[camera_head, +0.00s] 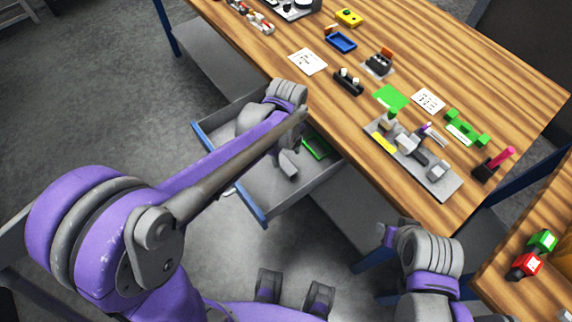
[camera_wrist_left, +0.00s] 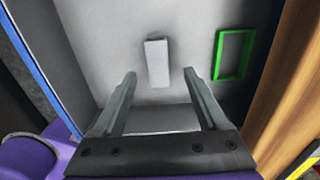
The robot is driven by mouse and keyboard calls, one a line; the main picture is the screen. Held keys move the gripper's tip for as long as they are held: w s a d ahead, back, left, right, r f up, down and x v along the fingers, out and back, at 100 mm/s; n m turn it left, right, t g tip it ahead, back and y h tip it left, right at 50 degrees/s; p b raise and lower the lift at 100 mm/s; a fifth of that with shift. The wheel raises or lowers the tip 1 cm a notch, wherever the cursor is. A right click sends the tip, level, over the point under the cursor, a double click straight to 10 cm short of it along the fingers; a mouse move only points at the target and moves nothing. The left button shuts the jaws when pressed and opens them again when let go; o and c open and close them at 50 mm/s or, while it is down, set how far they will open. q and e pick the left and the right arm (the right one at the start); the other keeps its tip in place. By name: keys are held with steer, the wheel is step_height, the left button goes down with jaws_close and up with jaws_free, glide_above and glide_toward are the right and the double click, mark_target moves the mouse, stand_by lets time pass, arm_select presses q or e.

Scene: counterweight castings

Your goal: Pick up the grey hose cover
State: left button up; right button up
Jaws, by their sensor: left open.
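A light grey oblong block (camera_wrist_left: 157,63), which I take to be the grey hose cover, lies on the floor of the open grey drawer (camera_head: 262,190). In the left wrist view it lies just beyond and between the fingertips of my left gripper (camera_wrist_left: 159,73). The gripper is open with nothing between its fingers. In the head view my left gripper (camera_head: 285,152) reaches down over the drawer, and I cannot clearly tell block from fingers there. My right arm (camera_head: 430,258) is at the lower right, away from the drawer; its fingers cannot be made out.
A green frame (camera_wrist_left: 234,54) lies in the drawer, right of the block; it also shows in the head view (camera_head: 316,147). The drawer has a blue front edge (camera_head: 250,205). The wooden table (camera_head: 330,110) beside it holds several small parts and a grey tray (camera_head: 437,188).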

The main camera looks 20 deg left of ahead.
mark_target(285, 163)
arm_select(q)
steer(key=f, duration=0.4)
steer(key=shift+a+f, duration=0.2)
steer(key=shift+a, duration=0.05)
steer(key=shift+c, duration=0.3)
steer(key=c, duration=1)
steer(key=shift+r, duration=0.1)
